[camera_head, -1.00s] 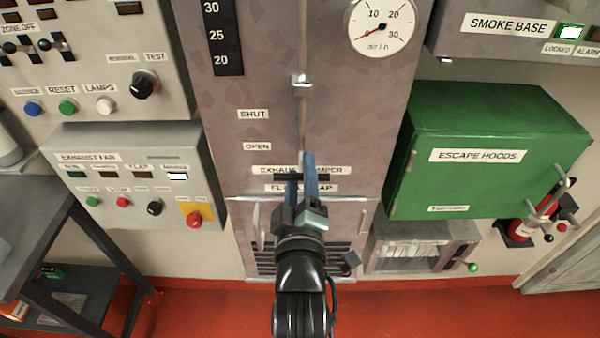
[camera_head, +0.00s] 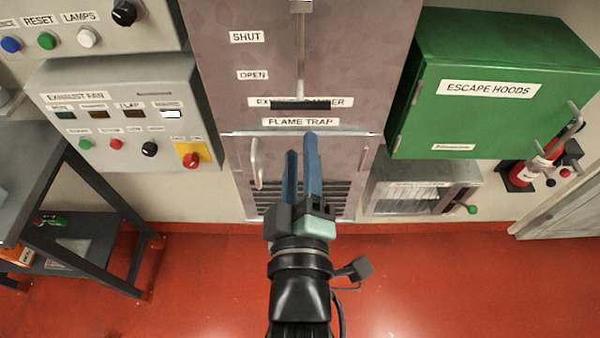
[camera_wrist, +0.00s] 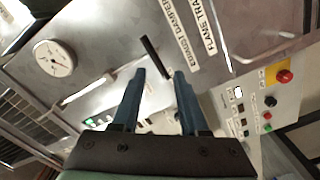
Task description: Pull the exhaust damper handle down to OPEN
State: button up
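The exhaust damper handle is a dark crossbar (camera_head: 312,104) at the lower end of a pale vertical rod (camera_head: 300,55) on the grey duct. In the head view it lies below the SHUT label (camera_head: 246,37) and the OPEN label (camera_head: 252,75), partly covering the EXHAUST DAMPER label (camera_head: 265,101). My gripper (camera_head: 301,146) is open and empty, with its blue fingertips below the bar in the picture. In the wrist view the bar (camera_wrist: 153,52) appears just beyond the open fingers (camera_wrist: 160,77); one end lies between the tips in the picture, with no visible grip.
The flame trap panel (camera_head: 340,155) with a pale upright handle (camera_head: 257,163) is behind my gripper. The exhaust fan box (camera_head: 125,115) is at left, above a dark table frame (camera_head: 85,225). A green escape-hood cabinet (camera_head: 490,115) juts out at right. Red floor (camera_head: 450,280) is clear in front.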

jog(key=s, duration=0.2)
jog(key=shift+s+r, duration=0.1)
jog(key=shift+s, duration=0.2)
jog(key=shift+r, duration=0.1)
